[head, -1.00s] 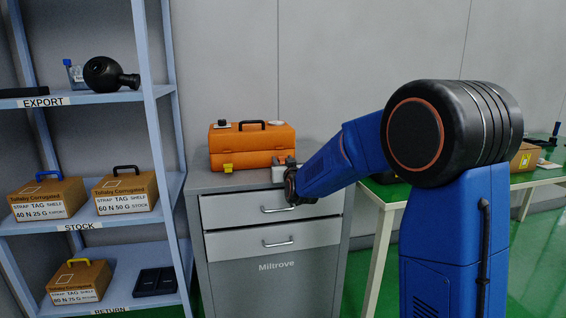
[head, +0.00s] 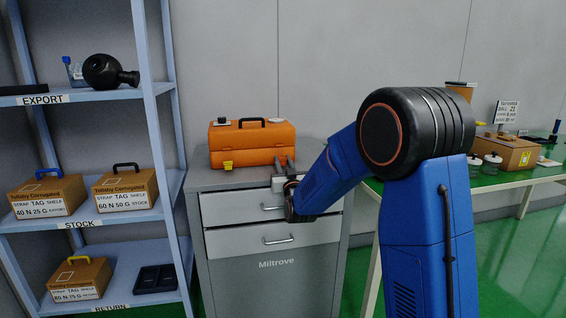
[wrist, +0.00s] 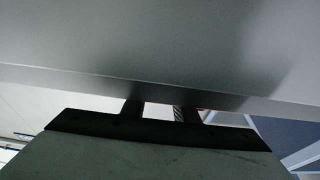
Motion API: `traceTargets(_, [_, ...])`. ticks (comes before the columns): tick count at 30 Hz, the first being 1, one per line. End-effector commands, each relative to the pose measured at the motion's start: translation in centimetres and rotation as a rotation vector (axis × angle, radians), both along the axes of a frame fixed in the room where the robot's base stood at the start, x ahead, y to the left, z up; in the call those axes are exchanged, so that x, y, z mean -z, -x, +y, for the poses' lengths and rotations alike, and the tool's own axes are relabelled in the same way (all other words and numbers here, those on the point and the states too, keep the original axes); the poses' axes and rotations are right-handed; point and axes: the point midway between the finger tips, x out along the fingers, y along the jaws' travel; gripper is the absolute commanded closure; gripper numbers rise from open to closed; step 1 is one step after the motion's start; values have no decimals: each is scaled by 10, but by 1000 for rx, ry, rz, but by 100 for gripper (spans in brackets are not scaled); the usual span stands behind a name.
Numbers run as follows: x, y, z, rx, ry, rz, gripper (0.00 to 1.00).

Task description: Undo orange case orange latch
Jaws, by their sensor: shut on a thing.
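The orange case (head: 252,138) stands closed on top of the grey cabinet, with a black handle on its lid. A yellow latch (head: 227,167) is on the left of its front. My gripper (head: 284,163) is at the right part of the case's front, its two grey fingers pointing at the case. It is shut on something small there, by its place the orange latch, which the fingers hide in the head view. In the wrist view the fingers (wrist: 162,109) are a little apart and partly hidden behind a grey edge; the latch is not clear there.
The grey cabinet (head: 210,185) has two drawers with bar handles below my gripper. A blue shelf rack (head: 160,100) with cartons stands to the left. A green-topped table (head: 400,188) with jars and a box is at the right. The cabinet top left of the case is narrow.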

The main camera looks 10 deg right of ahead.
Motion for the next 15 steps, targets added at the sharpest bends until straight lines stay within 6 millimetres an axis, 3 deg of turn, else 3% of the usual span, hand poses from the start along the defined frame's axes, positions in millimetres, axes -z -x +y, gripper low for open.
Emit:
traceTargets(9, [1, 0, 0, 0, 0, -4, 96])
traceTargets(10, [1, 0, 0, 0, 0, -4, 71])
traceTargets(11, [1, 0, 0, 0, 0, -4, 64])
traceTargets(12, [1, 0, 0, 0, 0, -4, 59])
traceTargets(15, [1, 0, 0, 0, 0, -4, 59])
